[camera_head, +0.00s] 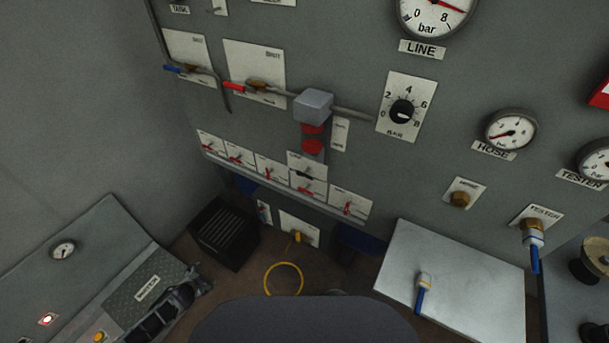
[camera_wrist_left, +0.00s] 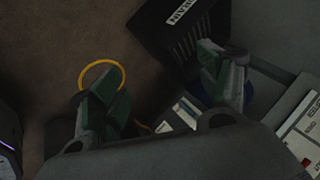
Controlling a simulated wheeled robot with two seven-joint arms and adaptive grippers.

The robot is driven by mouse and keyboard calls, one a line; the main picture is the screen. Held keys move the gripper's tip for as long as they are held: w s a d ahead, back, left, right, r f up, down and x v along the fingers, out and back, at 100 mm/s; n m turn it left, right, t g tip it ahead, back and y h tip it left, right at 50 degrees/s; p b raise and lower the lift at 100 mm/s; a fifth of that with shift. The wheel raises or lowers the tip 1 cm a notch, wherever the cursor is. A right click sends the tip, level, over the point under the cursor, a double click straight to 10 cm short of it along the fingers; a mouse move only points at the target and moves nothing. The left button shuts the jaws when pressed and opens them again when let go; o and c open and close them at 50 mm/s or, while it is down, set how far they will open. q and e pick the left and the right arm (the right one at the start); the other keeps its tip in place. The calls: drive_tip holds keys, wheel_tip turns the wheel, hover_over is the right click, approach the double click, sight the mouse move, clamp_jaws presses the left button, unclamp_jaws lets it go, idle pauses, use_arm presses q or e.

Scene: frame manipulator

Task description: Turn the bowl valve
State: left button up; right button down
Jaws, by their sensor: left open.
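No label that I can read says bowl, so I cannot tell which valve is the bowl valve. A row of red-handled valves (camera_head: 270,172) on white plates runs along the lower wall panel. Above it are a blue-handled valve (camera_head: 185,70) and a red-handled valve (camera_head: 250,87). A yellow valve (camera_head: 297,238) sits low near the floor. My left gripper (camera_head: 172,308) is at the lower left, in front of the left console, apart from all these valves. In the left wrist view its two green-padded fingers (camera_wrist_left: 162,95) are spread with nothing between them. My right gripper is not seen.
A black ribbed box (camera_head: 224,234) stands on the floor below the panel. A yellow ring (camera_head: 283,279) lies near it. A sloped console (camera_head: 75,240) is at the left. A light grey box top (camera_head: 460,270) juts out at the right. Gauges and knobs fill the upper wall.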

use_arm(q)
drive_tip(key=w+d+r+m+t+h, duration=0.2)
drive_tip(key=w+d+r+m, duration=0.3)
drive_tip(key=d+r, duration=0.35)
drive_tip(key=w+d+r+m+t+h, duration=0.2)
drive_tip(key=w+d+r+m, duration=0.3)
drive_tip(key=d+r, duration=0.4)
drive_tip(key=s+d+r+m+t+h, duration=0.2)
drive_tip(key=d+r+m+h, duration=0.1)
drive_tip(key=d+r+m, duration=0.6)
drive_tip(key=s+d+r+m+t+h, duration=0.1)
drive_tip(key=s+d+r+m+h, duration=0.2)
drive_tip(key=d+r+m, duration=0.6)
drive_tip(key=shift+r+m+t, duration=0.4)
drive_tip(key=shift+r+m, duration=1.6)
drive_tip(key=shift+r, duration=1.55)
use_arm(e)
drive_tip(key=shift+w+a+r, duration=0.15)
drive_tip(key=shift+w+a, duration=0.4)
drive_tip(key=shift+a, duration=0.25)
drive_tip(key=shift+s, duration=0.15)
